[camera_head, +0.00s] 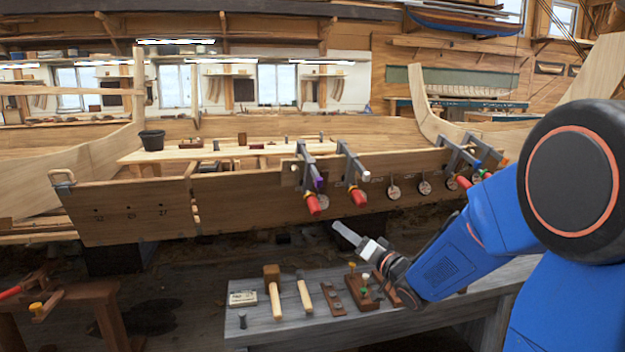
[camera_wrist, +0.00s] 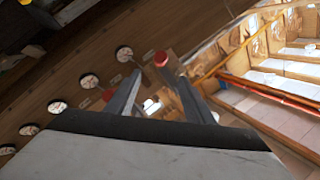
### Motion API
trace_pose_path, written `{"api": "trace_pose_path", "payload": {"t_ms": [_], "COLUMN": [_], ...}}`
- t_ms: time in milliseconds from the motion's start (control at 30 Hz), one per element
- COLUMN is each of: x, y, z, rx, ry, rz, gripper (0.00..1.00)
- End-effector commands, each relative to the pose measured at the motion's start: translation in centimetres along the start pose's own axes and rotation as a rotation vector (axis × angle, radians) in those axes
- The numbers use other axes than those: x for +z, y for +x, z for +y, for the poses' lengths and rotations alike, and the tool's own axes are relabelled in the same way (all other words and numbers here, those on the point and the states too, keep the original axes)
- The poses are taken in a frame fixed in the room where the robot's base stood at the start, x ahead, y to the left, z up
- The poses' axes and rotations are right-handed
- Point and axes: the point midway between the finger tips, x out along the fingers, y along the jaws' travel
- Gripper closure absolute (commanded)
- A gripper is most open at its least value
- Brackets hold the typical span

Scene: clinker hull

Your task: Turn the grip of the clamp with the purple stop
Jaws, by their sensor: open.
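The clamp with the purple stop (camera_head: 318,183) hangs on the hull's upper edge in the head view, the leftmost of the clamps. Its red grip (camera_head: 313,205) points down and toward me. My gripper (camera_head: 338,229) is below and to the right of that grip, apart from it. In the wrist view my gripper (camera_wrist: 155,80) is open, with nothing between its fingers. A red grip (camera_wrist: 161,59) shows just beyond the fingertips, seemingly the purple-stop clamp's; the purple stop is not visible there. A second red patch (camera_wrist: 108,95) is partly behind the left finger.
A similar clamp with a red grip (camera_head: 358,197) and pale stop is close on the right. More clamps (camera_head: 460,155) are farther right. Round discs (camera_head: 393,192) line the hull plank. A grey bench (camera_head: 255,322) with a mallet (camera_head: 273,285) and other tools lies below my gripper.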

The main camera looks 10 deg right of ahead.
Motion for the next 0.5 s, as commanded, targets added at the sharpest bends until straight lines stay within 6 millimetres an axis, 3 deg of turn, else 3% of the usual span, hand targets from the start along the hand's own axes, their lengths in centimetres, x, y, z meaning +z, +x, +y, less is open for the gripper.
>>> {"api": "trace_pose_path", "payload": {"t_ms": [333, 500], "x": [0.0, -0.2], "y": [0.1, 1.2], "z": [-0.1, -0.8], "rx": [0.003, 0.042], "ry": [-0.012, -0.136], "rz": [0.003, 0.034], "gripper": [0.52, 0.52]}}
